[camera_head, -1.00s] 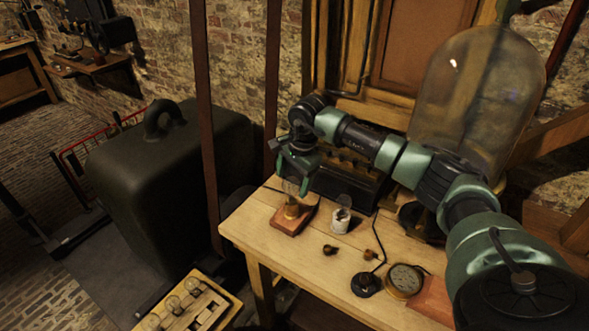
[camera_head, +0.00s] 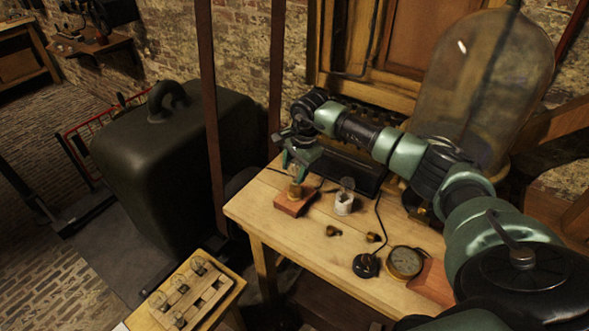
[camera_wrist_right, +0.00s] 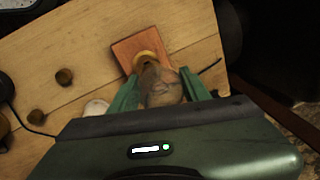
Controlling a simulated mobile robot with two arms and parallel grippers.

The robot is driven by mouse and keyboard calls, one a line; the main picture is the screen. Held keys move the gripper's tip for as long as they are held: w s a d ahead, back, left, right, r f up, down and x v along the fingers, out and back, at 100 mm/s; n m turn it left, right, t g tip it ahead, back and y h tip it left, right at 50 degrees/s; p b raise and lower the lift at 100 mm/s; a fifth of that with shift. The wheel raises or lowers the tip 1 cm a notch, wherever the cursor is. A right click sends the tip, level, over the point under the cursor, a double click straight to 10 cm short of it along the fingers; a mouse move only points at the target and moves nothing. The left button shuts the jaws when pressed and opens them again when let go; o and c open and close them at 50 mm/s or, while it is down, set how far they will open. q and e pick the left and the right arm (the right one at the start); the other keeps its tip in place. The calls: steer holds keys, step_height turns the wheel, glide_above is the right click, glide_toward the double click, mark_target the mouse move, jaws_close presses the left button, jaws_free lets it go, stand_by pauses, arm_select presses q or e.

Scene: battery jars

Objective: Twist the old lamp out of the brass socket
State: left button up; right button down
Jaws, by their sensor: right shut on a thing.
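The brass socket (camera_head: 294,194) stands on a reddish wooden block (camera_head: 290,207) near the left end of the workbench. It also shows in the right wrist view as a brass ring (camera_wrist_right: 146,58) on its block (camera_wrist_right: 128,48). My right gripper (camera_head: 298,168) is above the socket, pointing down. In the right wrist view the green fingers (camera_wrist_right: 165,90) are shut on the glass bulb of the old lamp (camera_wrist_right: 162,88). The lamp's base is at the socket; I cannot tell whether it is still threaded in. My left gripper is out of view.
A small glass lamp in a white holder (camera_head: 345,203) stands just right of the socket. Two small brass pieces (camera_head: 333,231), a black knob with a wire (camera_head: 366,265) and a round gauge (camera_head: 404,262) lie on the bench (camera_head: 275,232).

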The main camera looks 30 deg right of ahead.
steer(key=shift+f+n+y+b, duration=0.1)
steer(key=shift+n+y+b, duration=0.3)
steer(key=shift+n+b, duration=1.1)
steer(key=shift+n+g+b, duration=0.3)
steer(key=shift+n+b, duration=0.35)
steer(key=shift+n, duration=0.65)
steer(key=shift+n+y, duration=0.3)
steer(key=shift+n, duration=0.1)
steer(key=shift+n+b, duration=0.5)
steer(key=shift+b, duration=0.1)
steer(key=n+b, duration=0.2)
steer(key=n, duration=0.1)
steer(key=shift+g+y, duration=0.3)
steer(key=shift+g, duration=0.1)
steer(key=shift+s+n+b, duration=0.1)
steer(key=shift+n+b, duration=0.35)
steer(key=shift+n, duration=0.75)
